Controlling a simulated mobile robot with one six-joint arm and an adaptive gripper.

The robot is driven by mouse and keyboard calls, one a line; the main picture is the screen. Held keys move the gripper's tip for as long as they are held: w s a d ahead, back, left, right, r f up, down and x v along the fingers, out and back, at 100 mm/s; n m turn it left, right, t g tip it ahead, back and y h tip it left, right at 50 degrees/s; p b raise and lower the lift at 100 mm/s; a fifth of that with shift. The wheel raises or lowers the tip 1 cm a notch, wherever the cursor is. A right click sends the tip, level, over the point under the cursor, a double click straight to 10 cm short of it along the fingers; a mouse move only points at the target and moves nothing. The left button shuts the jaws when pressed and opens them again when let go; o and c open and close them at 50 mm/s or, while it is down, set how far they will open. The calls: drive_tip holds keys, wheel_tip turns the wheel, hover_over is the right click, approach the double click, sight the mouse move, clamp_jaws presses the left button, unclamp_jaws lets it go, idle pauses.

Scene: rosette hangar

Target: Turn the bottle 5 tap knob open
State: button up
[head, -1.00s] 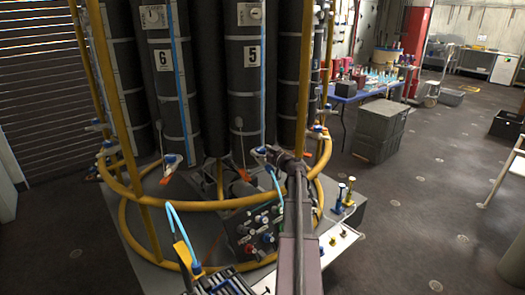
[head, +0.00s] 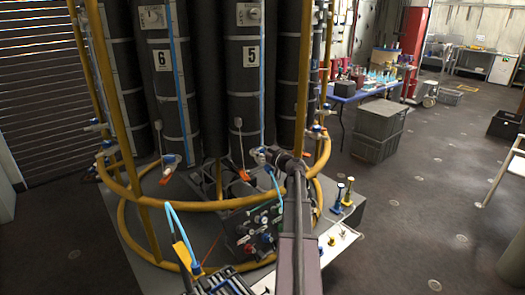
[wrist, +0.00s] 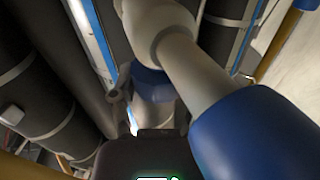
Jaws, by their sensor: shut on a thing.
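Bottle 5 (head: 247,95) is a tall dark cylinder with a white "5" label, inside the yellow-framed rack in the head view. My gripper (head: 262,155) is at its lower front, at the height of the taps, and my own arm partly hides this spot. In the wrist view my dark gripper (wrist: 151,108) is shut on a small blue tap knob (wrist: 152,80) below a pale fitting (wrist: 160,30). The fingers partly cover the knob, and its turn angle cannot be told.
Yellow rings (head: 225,203) of the rack run close around the gripper. Bottle 6 (head: 165,90) stands to the left. A panel with small knobs (head: 255,230) lies below. Grey crates (head: 378,130) and open floor are to the right.

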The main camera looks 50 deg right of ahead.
drive_tip(key=shift+n+y, duration=0.3)
drive_tip(key=shift+y, duration=0.2)
idle(0.3)
drive_tip(key=shift+d+n+y, duration=0.1)
drive_tip(key=shift+n+y, duration=0.3)
drive_tip(key=shift+y, duration=0.2)
drive_tip(key=n+g+y, duration=0.1)
drive_tip(key=n+y, duration=0.1)
drive_tip(key=y, duration=0.1)
drive_tip(key=n+g+y, duration=0.1)
drive_tip(key=n+y, duration=0.1)
drive_tip(key=y, duration=0.1)
drive_tip(key=shift+w+d, duration=0.1)
drive_tip(key=n+g+y, duration=0.2)
drive_tip(key=n+y, duration=0.1)
drive_tip(key=y, duration=0.1)
drive_tip(key=shift+f+g, duration=0.1)
drive_tip(key=shift+g, duration=0.3)
drive_tip(key=shift+a+n+y, duration=0.2)
drive_tip(key=shift+n+y, duration=0.2)
drive_tip(key=shift+y, duration=0.1)
drive_tip(key=shift+s+a+g, duration=0.1)
drive_tip(key=shift+s+g, duration=0.1)
drive_tip(key=shift+g, duration=0.1)
drive_tip(key=o, duration=1.2)
drive_tip(key=shift+c, duration=0.2)
drive_tip(key=shift+w, duration=0.1)
